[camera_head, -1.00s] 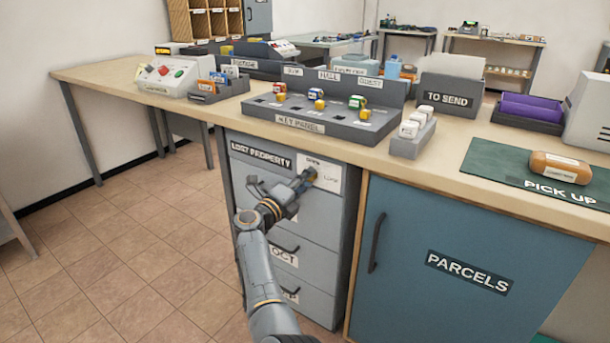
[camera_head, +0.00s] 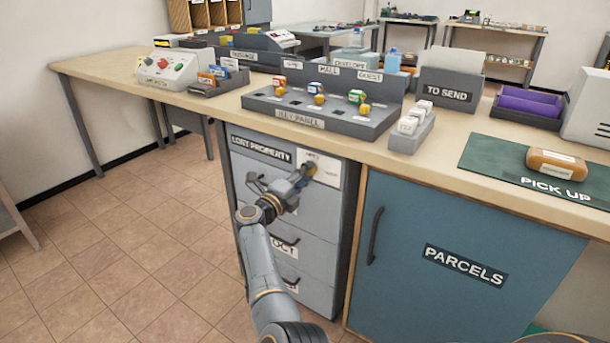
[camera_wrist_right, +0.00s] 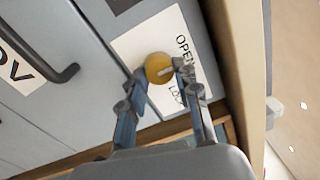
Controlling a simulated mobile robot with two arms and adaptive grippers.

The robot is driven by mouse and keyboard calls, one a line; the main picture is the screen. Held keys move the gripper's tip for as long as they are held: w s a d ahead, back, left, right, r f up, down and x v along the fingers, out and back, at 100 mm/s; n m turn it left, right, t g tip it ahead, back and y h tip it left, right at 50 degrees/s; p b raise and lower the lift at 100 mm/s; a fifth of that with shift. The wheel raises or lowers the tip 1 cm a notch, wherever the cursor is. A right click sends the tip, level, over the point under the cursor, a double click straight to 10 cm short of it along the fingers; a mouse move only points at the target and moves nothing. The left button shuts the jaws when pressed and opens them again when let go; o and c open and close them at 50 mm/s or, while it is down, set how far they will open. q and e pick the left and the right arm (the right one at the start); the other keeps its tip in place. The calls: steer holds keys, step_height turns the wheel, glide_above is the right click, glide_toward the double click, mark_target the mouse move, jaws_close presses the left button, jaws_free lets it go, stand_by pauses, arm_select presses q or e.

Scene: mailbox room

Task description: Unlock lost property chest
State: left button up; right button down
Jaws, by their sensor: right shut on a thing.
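The lost property chest (camera_head: 243,175) is a grey drawer unit under the counter. A white plate (camera_head: 328,170) marked OPEN and LOCK is at the top right of its front. A round yellow knob (camera_head: 310,168) with a pale line across it sits on the plate, and it shows closely in the right wrist view (camera_wrist_right: 159,68). My right gripper (camera_head: 303,176) is at the plate, its fingertips (camera_wrist_right: 160,80) closed on either side of the knob. The drawers look shut. My left gripper is not in view.
On the counter above, a grey key panel (camera_head: 300,122) holds keys with red, blue and green tags. A blue PARCELS cupboard (camera_head: 440,230) stands right of the chest. Drawer handles (camera_head: 283,239) stick out below my right gripper. The tiled floor (camera_head: 130,230) at left is clear.

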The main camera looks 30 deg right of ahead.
steer(key=c, duration=1)
jaws_free()
steer(key=shift+o, duration=0.2)
